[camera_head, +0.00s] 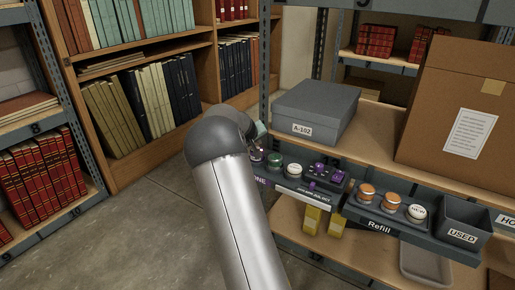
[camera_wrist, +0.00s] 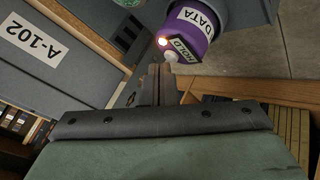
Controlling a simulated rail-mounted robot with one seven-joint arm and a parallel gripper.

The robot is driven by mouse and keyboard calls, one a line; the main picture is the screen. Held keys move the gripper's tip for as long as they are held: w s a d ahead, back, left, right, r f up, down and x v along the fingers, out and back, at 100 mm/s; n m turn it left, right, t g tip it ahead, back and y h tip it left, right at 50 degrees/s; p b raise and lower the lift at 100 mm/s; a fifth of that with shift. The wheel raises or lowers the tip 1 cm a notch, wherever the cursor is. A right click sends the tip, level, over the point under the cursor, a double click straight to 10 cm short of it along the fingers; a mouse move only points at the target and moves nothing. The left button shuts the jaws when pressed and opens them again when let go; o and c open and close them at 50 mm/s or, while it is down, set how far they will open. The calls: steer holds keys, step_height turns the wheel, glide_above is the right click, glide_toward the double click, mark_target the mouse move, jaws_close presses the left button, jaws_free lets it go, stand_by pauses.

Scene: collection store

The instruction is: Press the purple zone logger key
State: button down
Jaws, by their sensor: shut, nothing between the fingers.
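In the wrist view a purple round body (camera_wrist: 196,22) bears a white "DATA" label and a dark tag that reads "HOLD". A small lit lamp (camera_wrist: 163,41) and a pale round knob (camera_wrist: 170,57) sit on its near side. My gripper (camera_wrist: 159,70) is shut and empty, its fingertips just short of the pale knob; I cannot tell whether they touch. In the head view my gripper (camera_head: 258,146) is small and partly behind my arm, over the left end of the shelf-edge strip. A purple label there is partly hidden, with "ONE" showing.
Beside it stand a green-topped jar (camera_head: 274,159), a white-topped one (camera_head: 294,170) and a dark box with purple knobs (camera_head: 319,168). A grey A-102 box (camera_head: 316,108) stands behind. Orange-topped jars (camera_head: 366,192) and a USED bin (camera_head: 464,222) are farther right.

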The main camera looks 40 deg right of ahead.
steer(key=shift+f+b, duration=0.35)
steer(key=shift+f, duration=0.1)
stand_by(0.3)
stand_by(0.3)
steer(key=shift+r+p, duration=0.55)
steer(key=shift+r, duration=0.3)
steer(key=shift+r+p, duration=1.6)
steer(key=shift+r, duration=0.9)
